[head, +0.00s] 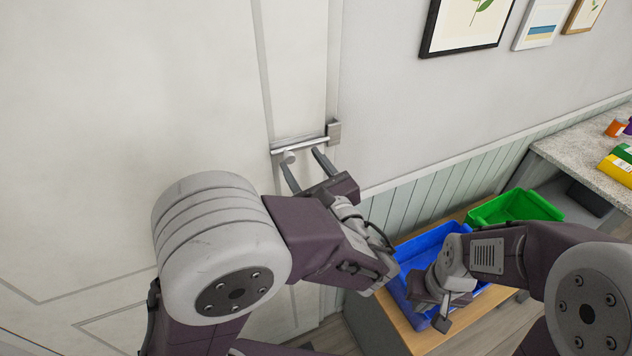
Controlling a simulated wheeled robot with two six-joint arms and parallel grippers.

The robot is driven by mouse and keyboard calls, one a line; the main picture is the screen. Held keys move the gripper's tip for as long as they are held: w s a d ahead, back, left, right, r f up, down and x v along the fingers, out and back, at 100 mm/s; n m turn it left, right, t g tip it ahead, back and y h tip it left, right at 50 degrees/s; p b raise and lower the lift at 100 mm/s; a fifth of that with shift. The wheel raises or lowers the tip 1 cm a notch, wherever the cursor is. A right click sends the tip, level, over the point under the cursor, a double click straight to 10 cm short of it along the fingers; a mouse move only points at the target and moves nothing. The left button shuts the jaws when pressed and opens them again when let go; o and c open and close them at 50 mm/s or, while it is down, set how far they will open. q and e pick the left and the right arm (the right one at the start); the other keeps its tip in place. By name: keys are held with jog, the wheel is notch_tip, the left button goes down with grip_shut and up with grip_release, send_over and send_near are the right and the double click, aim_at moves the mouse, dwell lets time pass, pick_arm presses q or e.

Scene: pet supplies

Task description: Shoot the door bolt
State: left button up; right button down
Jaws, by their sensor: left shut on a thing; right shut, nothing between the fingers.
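The metal door bolt (299,145) is a horizontal rod on a plate at the edge of the white door (290,70). Its right end meets the square keeper (334,132) on the frame; how deep it sits inside I cannot tell. A round pale knob (289,157) sticks out below the rod. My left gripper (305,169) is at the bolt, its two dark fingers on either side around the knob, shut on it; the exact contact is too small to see. My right gripper (436,316) is shut and empty, low over the blue bin, away from the door.
A blue bin (420,245) and a green bin (515,207) stand on a wooden bench (402,318) along the wall. A speckled counter (580,155) with colourful packages is at the right. Framed pictures (465,25) hang above. The wall beside the bolt is clear.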

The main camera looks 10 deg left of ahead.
pick_arm(q)
jog(key=v, duration=0.7)
jog(key=shift+w+d, duration=0.2)
pick_arm(e)
jog(key=shift+d+r, duration=0.2)
jog(key=shift+r, duration=0.1)
pick_arm(q)
jog(key=shift+p, duration=0.35)
pick_arm(e)
jog(key=shift+r, duration=0.15)
jog(key=shift+r, duration=0.1)
